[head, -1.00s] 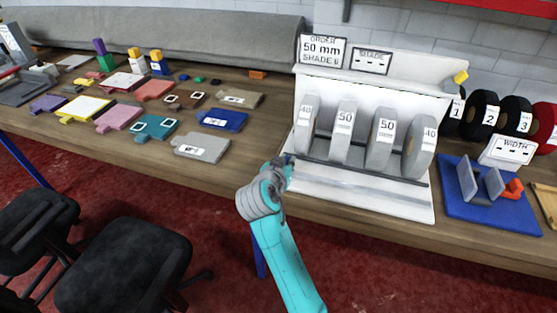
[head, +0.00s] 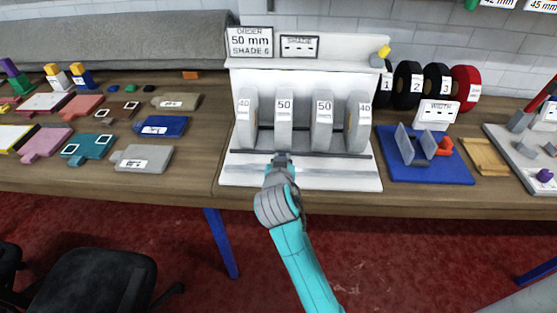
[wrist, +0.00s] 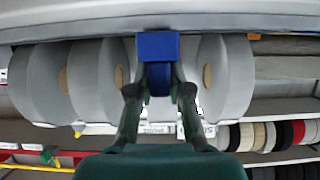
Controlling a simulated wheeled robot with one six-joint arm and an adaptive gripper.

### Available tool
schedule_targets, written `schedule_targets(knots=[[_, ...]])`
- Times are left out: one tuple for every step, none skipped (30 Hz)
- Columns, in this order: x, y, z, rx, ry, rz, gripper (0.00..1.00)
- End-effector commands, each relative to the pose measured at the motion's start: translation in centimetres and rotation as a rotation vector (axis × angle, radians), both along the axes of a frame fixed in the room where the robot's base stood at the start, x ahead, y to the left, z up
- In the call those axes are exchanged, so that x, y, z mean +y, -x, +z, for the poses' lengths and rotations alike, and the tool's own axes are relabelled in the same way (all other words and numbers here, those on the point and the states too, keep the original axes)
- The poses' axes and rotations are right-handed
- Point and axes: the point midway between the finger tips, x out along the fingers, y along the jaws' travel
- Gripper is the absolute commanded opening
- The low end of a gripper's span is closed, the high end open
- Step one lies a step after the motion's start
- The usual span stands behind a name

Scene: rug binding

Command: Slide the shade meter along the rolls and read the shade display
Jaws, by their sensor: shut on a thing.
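Four grey rolls stand in a white rack (head: 330,180), labelled from left to right 40 (head: 247,125), 50 (head: 284,125), 50 (head: 322,125) and 40 (head: 357,125). My gripper (head: 282,160) is at the dark front rail, in front of the second roll. In the wrist view my gripper (wrist: 159,92) is shut on a blue block (wrist: 157,45), which looks like the shade meter; in the head view my gripper mostly hides it. The shade display (head: 299,46) shows only dashes. The order sign (head: 250,42) reads 50 mm, shade 6.
Right of the rack are a blue width fixture (head: 430,170) with a dashed width display (head: 437,114), and black and red numbered rolls (head: 408,85) behind it. Flat coloured sample pieces (head: 163,126) cover the table at left. A yellow-tipped piece (head: 382,53) sits at the rack's upper right.

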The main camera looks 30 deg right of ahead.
Motion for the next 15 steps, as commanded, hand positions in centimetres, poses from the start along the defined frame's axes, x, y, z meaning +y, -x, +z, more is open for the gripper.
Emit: schedule_targets(knots=[[0.02,0.01,-0.09,0.002,-0.001,0.0,0.0],[0.02,0.01,-0.09,0.002,-0.001,0.0,0.0],[0.02,0.01,-0.09,0.002,-0.001,0.0,0.23],[0.02,0.01,-0.09,0.002,-0.001,0.0,0.31],[0.02,0.0,-0.08,0.002,-0.001,0.0,0.38],[0.02,0.0,-0.08,0.002,-0.001,0.0,0.44],[0.03,0.0,-0.07,0.002,-0.001,0.0,0.44],[0.02,0.0,-0.06,0.001,-0.001,0.0,0.44],[0.02,0.0,-0.06,0.001,-0.001,0.0,0.44],[0.02,0.0,-0.05,0.001,-0.001,0.0,0.44],[0.02,0.0,-0.05,0.001,-0.001,0.0,0.44],[0.02,-0.01,-0.04,0.001,-0.001,0.0,0.44],[0.02,-0.01,-0.04,0.001,-0.001,0.0,0.44],[0.03,0.0,-0.04,0.001,-0.001,0.0,0.44],[0.07,0.04,0.0,0.001,-0.001,0.0,0.44]])
